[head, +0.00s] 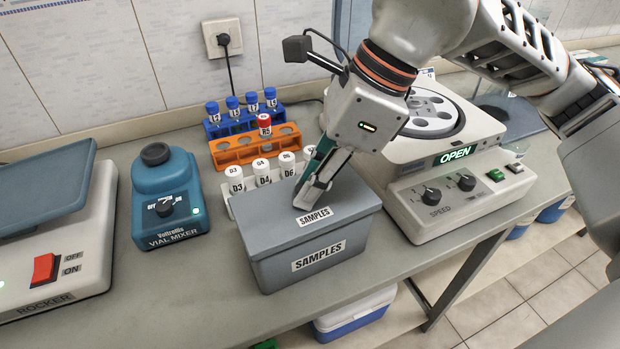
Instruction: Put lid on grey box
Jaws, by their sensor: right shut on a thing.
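The grey box (276,272) stands on the bench near its front edge, with a SAMPLES label on its front. The grey lid (352,208), with its own SAMPLES label, lies over the top of the box and looks about level and lined up with it. Whether it is fully seated is hard to tell. My right gripper (312,196) reaches down from above and is shut on the lid near its middle; its fingers hide the gripped part. My left gripper is not in view.
White-capped vials (262,172) in a rack stand close behind the box. Orange (232,150) and blue racks are farther back. The vial mixer (166,196) and rocker (60,240) are to the left. The centrifuge (450,190), showing OPEN, stands close on the right.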

